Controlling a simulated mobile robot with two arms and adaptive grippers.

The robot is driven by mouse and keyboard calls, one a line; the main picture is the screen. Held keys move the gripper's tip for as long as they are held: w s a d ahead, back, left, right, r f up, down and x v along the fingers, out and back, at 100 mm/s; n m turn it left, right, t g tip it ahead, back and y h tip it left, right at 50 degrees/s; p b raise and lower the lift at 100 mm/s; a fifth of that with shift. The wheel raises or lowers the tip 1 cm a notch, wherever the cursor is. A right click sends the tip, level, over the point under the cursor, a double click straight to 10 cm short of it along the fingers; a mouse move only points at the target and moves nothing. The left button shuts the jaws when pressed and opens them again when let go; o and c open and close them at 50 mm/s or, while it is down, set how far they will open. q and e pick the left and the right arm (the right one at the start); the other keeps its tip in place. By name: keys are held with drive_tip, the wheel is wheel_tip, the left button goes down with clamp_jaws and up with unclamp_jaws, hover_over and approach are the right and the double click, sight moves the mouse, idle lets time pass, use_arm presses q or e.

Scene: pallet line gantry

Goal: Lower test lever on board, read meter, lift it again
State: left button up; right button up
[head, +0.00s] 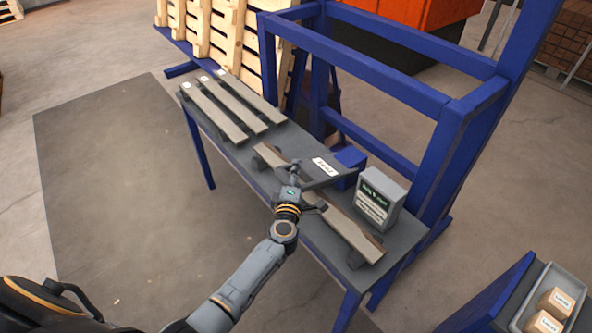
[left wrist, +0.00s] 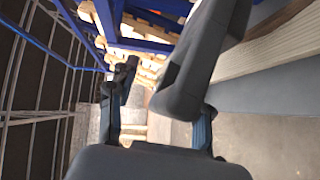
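The board (head: 346,230) lies lengthwise along the grey bench, its middle partly hidden by my left gripper. The test lever (head: 328,181), a flat grey bar, reaches from beside a blue block (head: 350,157) over the board towards my gripper. I cannot tell if it touches the board. The meter (head: 380,198) is a grey box with a dark display and green text too small to read. My left gripper (head: 308,187) is open at the lever's near end. In the left wrist view its fingers (left wrist: 160,95) stand apart beside a dark bar, perhaps the lever. My right gripper is out of view.
Several long boards (head: 222,108) lie side by side at the bench's far left. A blue gantry frame (head: 445,150) stands close behind the bench. A grey tray (head: 567,285) with small boxes is at lower right. The floor mat (head: 110,180) at left is clear.

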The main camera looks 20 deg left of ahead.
use_arm(q)
drive_tip(key=shift+s+a+f+b, duration=0.15)
drive_tip(key=shift+a+f+b, duration=0.25)
drive_tip(key=shift+f, duration=0.15)
drive_tip(key=shift+s+f, duration=0.15)
drive_tip(key=shift+s+a+r, duration=0.25)
drive_tip(key=shift+s+r, duration=0.05)
drive_tip(key=shift+s, duration=0.2)
drive_tip(key=shift+s+d+r+p, duration=0.1)
drive_tip(key=shift+s+d+p, duration=0.25)
drive_tip(key=shift+s+p, duration=0.15)
drive_tip(key=r+p+v, duration=0.1)
drive_tip(key=p+v, duration=0.3)
drive_tip(key=v, duration=1)
drive_tip(key=shift+s+d+r+p, duration=0.2)
drive_tip(key=shift+d+p, duration=0.05)
drive_tip(key=shift+p, duration=0.1)
